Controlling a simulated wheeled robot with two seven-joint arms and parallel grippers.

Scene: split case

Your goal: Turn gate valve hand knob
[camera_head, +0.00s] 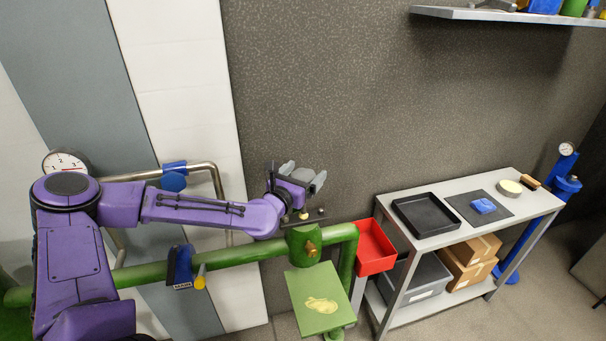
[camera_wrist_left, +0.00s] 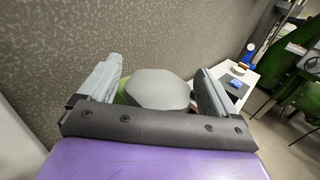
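The green valve body (camera_head: 304,243) sits on a green horizontal pipe (camera_head: 225,254), with a brass fitting on its front. My left gripper (camera_head: 303,176) is above the valve body, its two light grey fingers spread apart. In the left wrist view, a grey rounded piece (camera_wrist_left: 158,88), which looks like the hand knob, shows between the fingers of my left gripper (camera_wrist_left: 155,85). A gap shows on its left; on its right the finger looks very close, and I cannot tell whether it touches. The knob is hard to make out in the head view. My right gripper is not in view.
A red bin (camera_head: 374,247) and a green plate (camera_head: 321,302) are near the valve. A grey shelf table (camera_head: 450,233) with a black tray (camera_head: 425,214) stands to the right. A wall (camera_head: 330,100) rises behind.

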